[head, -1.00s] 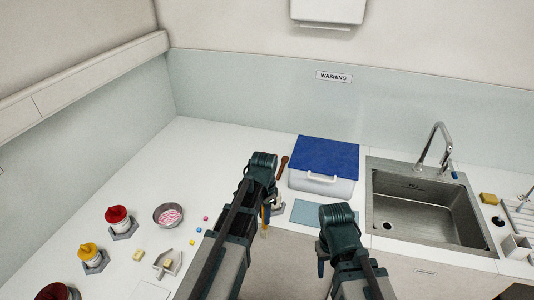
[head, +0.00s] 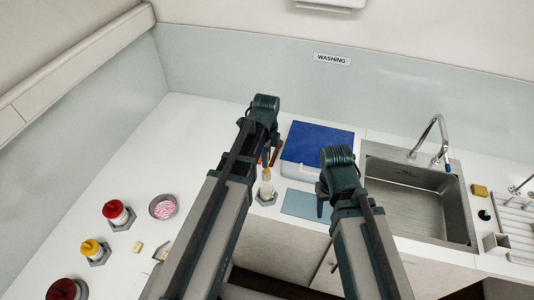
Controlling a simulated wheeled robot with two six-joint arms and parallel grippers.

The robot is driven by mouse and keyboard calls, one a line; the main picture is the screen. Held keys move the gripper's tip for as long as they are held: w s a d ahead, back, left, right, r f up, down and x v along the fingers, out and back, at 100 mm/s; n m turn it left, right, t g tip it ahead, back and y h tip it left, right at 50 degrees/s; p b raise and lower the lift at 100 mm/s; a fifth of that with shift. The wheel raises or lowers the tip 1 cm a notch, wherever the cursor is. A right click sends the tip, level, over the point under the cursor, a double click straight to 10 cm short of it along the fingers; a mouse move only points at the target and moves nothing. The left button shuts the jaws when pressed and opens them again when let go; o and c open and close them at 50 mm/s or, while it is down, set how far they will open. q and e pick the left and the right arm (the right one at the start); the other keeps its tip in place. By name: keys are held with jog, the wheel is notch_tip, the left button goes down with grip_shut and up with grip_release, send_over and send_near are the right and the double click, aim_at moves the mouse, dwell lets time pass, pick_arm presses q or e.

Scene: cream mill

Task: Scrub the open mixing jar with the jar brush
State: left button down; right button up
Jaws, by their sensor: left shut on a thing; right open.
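My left gripper (head: 268,148) is shut on a thin orange-handled thing, likely the jar brush (head: 265,158), mostly hidden by the gripper and arm. A small pale jar (head: 266,187), likely the mixing jar, stands upright in a grey hexagonal holder on the counter. The orange part shows just above and behind the jar in the picture; I cannot tell whether the brush touches or enters it. My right gripper (head: 321,203) is open and empty, above the front right of a blue-grey mat (head: 302,204).
A sink (head: 415,195) is at right, with a yellow sponge (head: 479,190) beyond. Red and yellow-topped jars (head: 92,250) and a bowl (head: 163,207) stand left.

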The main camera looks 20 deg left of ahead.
aim_at(266, 175)
pick_arm(q)
jog(key=shift+f, duration=0.1)
jog(key=shift+f+b, duration=5.4)
jog(key=shift+b, duration=0.1)
jog(key=shift+r, duration=0.1)
jog(key=shift+r+p, duration=0.8)
jog(key=shift+p, duration=0.1)
jog(key=shift+f, duration=0.2)
jog(key=shift+d+f+b, duration=0.65)
jog(key=shift+f+b, duration=0.05)
jog(key=shift+b, duration=0.2)
jog(key=shift+r, duration=0.1)
